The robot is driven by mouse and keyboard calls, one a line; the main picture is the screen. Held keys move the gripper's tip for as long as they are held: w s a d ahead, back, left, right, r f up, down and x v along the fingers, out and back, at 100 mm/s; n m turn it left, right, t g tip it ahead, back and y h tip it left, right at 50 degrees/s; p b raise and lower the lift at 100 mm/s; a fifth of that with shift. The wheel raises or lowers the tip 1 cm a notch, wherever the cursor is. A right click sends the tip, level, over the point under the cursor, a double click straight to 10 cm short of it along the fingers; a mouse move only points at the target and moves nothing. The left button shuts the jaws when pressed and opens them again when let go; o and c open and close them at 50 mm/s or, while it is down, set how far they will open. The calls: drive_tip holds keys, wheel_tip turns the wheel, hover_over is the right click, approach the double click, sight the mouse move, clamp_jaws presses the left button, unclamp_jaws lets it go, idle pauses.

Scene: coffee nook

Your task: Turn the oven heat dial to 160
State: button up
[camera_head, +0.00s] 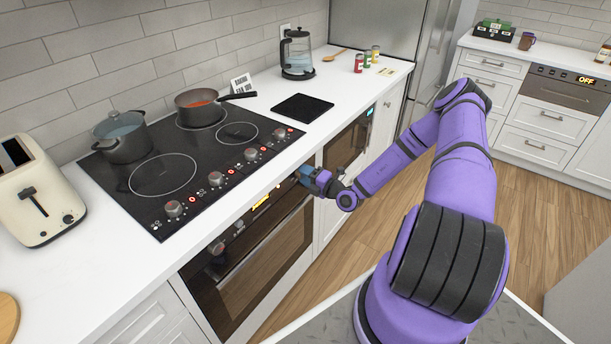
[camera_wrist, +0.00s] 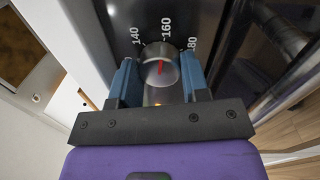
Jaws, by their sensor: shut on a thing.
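The oven heat dial (camera_wrist: 159,70) is a round grey knob with a red pointer line, in the middle of the wrist view. Its panel shows the marks 140, 160 and 180, and the red line points up, roughly toward 160. My gripper (camera_wrist: 160,84) is shut on the dial, with one blue finger on each side. In the head view, my gripper (camera_head: 307,177) is at the right end of the black oven's (camera_head: 265,258) control panel and hides the dial there.
A lit yellow display (camera_head: 261,201) and another oven knob (camera_head: 217,247) are further left on the panel. The black cooktop (camera_head: 165,205) above has its own row of knobs, a lidded pot (camera_head: 123,143) and a pan (camera_head: 197,112). The wooden floor (camera_head: 545,215) to the right is clear.

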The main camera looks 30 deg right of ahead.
drive_tip(key=shift+m, duration=0.4)
drive_tip(key=o, duration=0.9)
drive_tip(key=v, duration=1)
drive_tip(key=shift+s+d+f, duration=0.1)
drive_tip(key=shift+s, duration=0.3)
